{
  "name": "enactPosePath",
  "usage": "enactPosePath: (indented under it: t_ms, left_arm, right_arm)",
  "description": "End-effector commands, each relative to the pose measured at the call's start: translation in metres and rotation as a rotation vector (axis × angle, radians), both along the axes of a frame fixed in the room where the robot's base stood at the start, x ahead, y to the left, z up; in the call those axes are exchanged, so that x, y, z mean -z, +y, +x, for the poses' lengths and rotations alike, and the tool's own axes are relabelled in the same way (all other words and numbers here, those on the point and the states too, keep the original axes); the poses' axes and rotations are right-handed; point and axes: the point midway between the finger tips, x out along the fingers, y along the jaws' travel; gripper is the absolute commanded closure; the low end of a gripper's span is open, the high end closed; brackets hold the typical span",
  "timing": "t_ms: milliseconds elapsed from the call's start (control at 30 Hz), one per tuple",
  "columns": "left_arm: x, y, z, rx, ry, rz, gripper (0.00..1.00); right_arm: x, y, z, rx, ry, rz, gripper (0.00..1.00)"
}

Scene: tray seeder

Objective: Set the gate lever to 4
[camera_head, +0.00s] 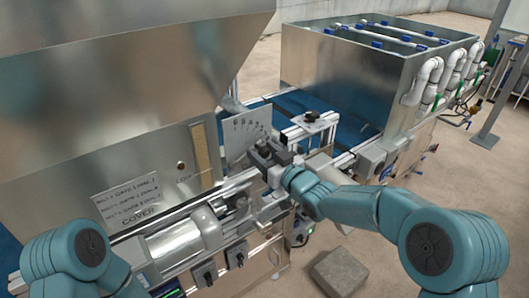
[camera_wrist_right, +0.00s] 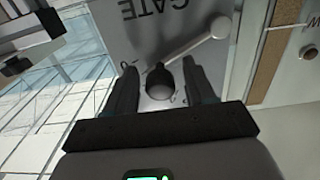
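The gate plate (camera_head: 237,141) is a pale panel with a row of small marks along its top, too small to read surely. In the right wrist view the plate (camera_wrist_right: 150,30) shows the word GATE upside down. The gate lever (camera_wrist_right: 190,47) is a light rod running from a round pivot at upper right to a dark knob (camera_wrist_right: 160,80). My right gripper (camera_head: 264,154) is at the plate and hides the lever in the head view. Its fingers (camera_wrist_right: 160,88) stand open on both sides of the knob, with gaps visible. My left gripper is out of view.
A large metal hopper (camera_head: 120,70) overhangs at left, above a panel labelled COVER (camera_head: 132,205). A metal tank (camera_head: 340,70) with white pipes stands behind right. A black clamp knob (camera_head: 312,116) sits beside the gripper. A grey block (camera_head: 340,272) lies on the floor.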

Motion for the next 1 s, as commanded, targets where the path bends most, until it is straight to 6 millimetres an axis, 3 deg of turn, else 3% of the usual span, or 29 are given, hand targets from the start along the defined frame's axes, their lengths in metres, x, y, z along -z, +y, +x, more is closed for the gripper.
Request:
enactPosePath:
  t_ms: [33, 133, 167, 467, 1000]
  left_arm:
    - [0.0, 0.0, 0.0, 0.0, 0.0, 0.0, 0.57]
    - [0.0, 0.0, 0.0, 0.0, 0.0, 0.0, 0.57]
    - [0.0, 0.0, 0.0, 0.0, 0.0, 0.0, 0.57]
    - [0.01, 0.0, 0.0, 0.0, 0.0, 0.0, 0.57]
    - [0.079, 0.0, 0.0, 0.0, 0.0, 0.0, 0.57]
  right_arm:
    - [0.0, -0.001, 0.0, 0.0, 0.0, 0.0, 0.63]
    - [0.0, -0.001, 0.0, 0.0, 0.0, 0.0, 0.95]
    - [0.0, -0.001, 0.0, 0.0, 0.0, 0.0, 1.0]
    - [0.001, 0.0, -0.001, 0.0, -0.018, -0.023, 1.0]
    - [-0.019, 0.013, -0.01, 0.0, -0.222, -0.302, 1.0]
